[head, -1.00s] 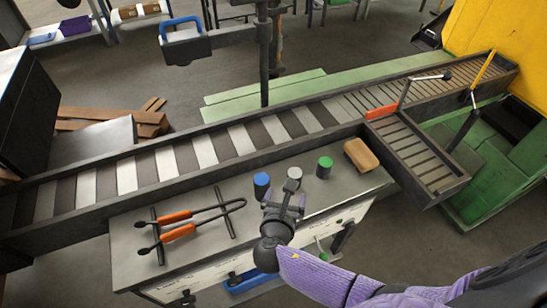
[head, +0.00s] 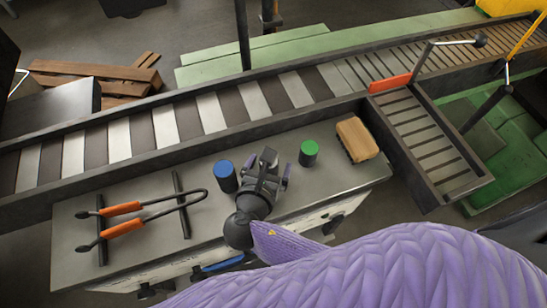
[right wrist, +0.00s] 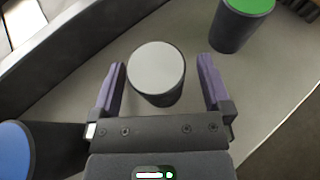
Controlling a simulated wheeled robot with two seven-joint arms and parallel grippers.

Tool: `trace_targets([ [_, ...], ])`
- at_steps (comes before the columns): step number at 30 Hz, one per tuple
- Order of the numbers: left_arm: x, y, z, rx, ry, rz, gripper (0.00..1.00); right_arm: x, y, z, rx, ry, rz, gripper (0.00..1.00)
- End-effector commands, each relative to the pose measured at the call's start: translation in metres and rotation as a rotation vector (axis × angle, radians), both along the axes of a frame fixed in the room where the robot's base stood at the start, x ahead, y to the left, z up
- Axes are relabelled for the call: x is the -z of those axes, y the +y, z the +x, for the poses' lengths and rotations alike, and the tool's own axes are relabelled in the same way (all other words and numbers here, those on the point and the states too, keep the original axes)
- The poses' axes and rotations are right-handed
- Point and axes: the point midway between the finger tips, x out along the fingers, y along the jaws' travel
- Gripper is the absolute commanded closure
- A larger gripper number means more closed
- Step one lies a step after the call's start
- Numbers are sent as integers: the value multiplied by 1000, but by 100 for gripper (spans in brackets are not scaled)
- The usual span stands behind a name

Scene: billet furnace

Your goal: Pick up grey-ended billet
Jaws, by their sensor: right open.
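The grey-ended billet (right wrist: 157,68) is a dark upright cylinder with a pale grey top in the right wrist view. My right gripper (right wrist: 162,80) is open, with one purple-lined finger on each side of the billet in the picture and visible gaps on both sides. In the head view my right gripper (head: 267,165) is over the workbench and hides the billet. A blue-ended billet (head: 225,177) stands to the left and a green-ended billet (head: 309,153) to the right. They also show in the right wrist view, the blue (right wrist: 20,155) and the green (right wrist: 242,22). My left gripper is not in view.
The workbench (head: 150,262) also holds orange-handled tongs (head: 125,227) on two bars and a tan block (head: 356,139). A slatted conveyor (head: 200,112) with raised edges runs behind, with a side chute (head: 430,150) at the right.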

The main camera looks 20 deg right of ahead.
Motion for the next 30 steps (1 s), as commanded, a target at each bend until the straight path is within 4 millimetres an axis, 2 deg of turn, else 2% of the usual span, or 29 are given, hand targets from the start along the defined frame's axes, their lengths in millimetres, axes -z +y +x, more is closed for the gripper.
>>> trace_targets([
  [1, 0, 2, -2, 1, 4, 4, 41, 0, 0, 0, 0, 0, 0, 1],
  [2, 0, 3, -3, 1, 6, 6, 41, 0, 0, 0, 0, 0, 0, 7],
  [15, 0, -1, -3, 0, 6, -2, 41, 0, 0, 0, 1, 0, 0, 100],
  [27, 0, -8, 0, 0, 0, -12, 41, -1, 0, 1, 0, -2, 0, 100],
  [30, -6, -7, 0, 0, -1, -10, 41, -11, 0, 1, 1, -3, 1, 100],
])
